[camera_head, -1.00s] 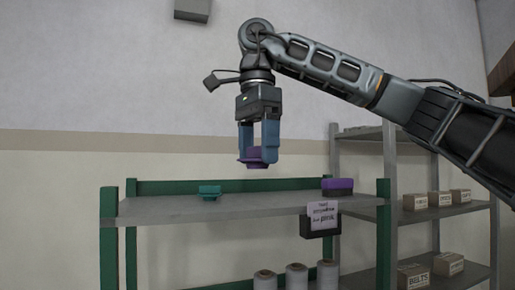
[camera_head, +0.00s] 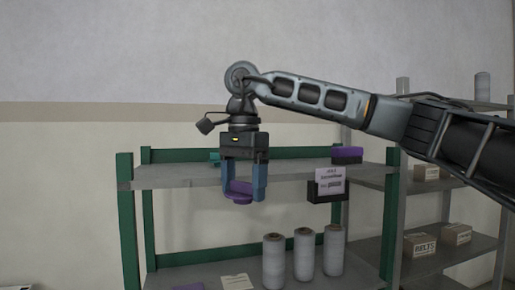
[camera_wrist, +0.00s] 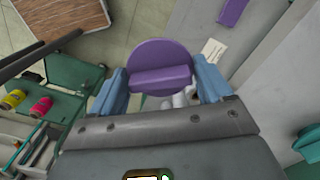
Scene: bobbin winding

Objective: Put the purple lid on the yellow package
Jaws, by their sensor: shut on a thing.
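My gripper (camera_head: 243,194) is shut on a round purple lid (camera_head: 238,190) by its raised grip bar. In the head view the lid hangs in front of the upper shelf, a little below its front edge. In the wrist view the lid (camera_wrist: 160,55) lies between the blue fingers, with its disc facing the camera. A yellow spool-like thing (camera_wrist: 14,98) lies in a green-edged tray at the left of the wrist view; I cannot tell whether it is the yellow package. No yellow package shows in the head view.
The green-framed shelf (camera_head: 270,178) carries a teal item and a dark-and-purple box (camera_head: 347,155). White spools (camera_head: 304,254), a card (camera_head: 235,282) and a purple item (camera_head: 190,286) are on its lower board. A pink spool (camera_wrist: 42,105) lies beside the yellow one. A brown board (camera_wrist: 60,20) is at upper left.

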